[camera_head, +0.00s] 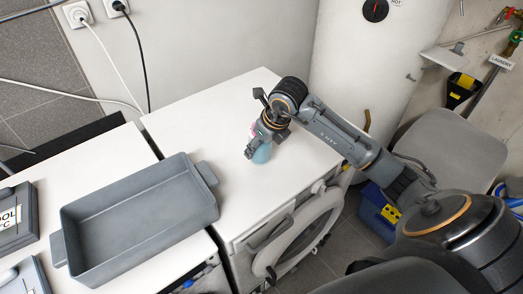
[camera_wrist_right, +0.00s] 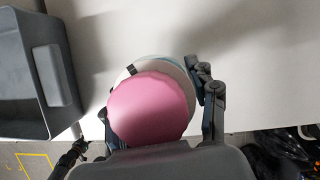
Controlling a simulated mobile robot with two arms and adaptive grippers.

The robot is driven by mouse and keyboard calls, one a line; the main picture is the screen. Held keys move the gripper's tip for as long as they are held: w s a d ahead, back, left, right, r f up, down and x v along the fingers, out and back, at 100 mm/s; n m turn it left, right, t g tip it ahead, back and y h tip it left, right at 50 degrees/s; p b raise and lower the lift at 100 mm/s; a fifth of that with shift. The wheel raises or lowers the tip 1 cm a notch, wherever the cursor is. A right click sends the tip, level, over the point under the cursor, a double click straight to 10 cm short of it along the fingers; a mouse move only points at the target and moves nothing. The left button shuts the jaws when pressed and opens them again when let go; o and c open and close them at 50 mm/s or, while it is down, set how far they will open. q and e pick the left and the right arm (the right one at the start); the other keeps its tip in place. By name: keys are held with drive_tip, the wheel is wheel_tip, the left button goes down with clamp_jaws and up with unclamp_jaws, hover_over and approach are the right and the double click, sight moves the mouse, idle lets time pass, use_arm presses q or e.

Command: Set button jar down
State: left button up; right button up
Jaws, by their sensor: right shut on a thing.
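The button jar has a pink lid (camera_wrist_right: 150,108) and a blue-teal body (camera_head: 262,154). My right gripper (camera_head: 261,141) is shut around the jar, over the white top of the front-loading machine (camera_head: 205,115). In the right wrist view, the fingers of this gripper (camera_wrist_right: 153,100) lie on either side of the jar, and the pink lid faces the camera. The jar looks about upright. I cannot tell whether its base touches the white top. The gripper hides most of the jar in the head view. My left gripper is not in view.
A grey open tray (camera_head: 70,218) stands left of the jar on the neighbouring white top; its end also shows in the wrist view (camera_wrist_right: 47,75). The white top around the jar is clear. A white tank (camera_head: 350,70) stands behind on the right. The round machine door (camera_head: 300,235) hangs open in front.

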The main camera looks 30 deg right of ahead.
sight(262, 154)
drive_tip(key=shift+w+d+f, duration=0.1)
drive_tip(key=shift+d+f, duration=0.05)
drive_tip(key=f, duration=0.1)
drive_tip(key=f+p, duration=0.1)
drive_tip(key=f, duration=0.1)
drive_tip(key=shift+w+d+f, duration=0.1)
drive_tip(key=shift+d, duration=0.25)
drive_tip(key=shift+f, duration=0.3)
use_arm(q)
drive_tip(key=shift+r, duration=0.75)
use_arm(e)
drive_tip(key=shift+f, duration=0.1)
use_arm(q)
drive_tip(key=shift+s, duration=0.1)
use_arm(e)
drive_tip(key=shift+f, duration=0.15)
drive_tip(key=o, duration=1.4)
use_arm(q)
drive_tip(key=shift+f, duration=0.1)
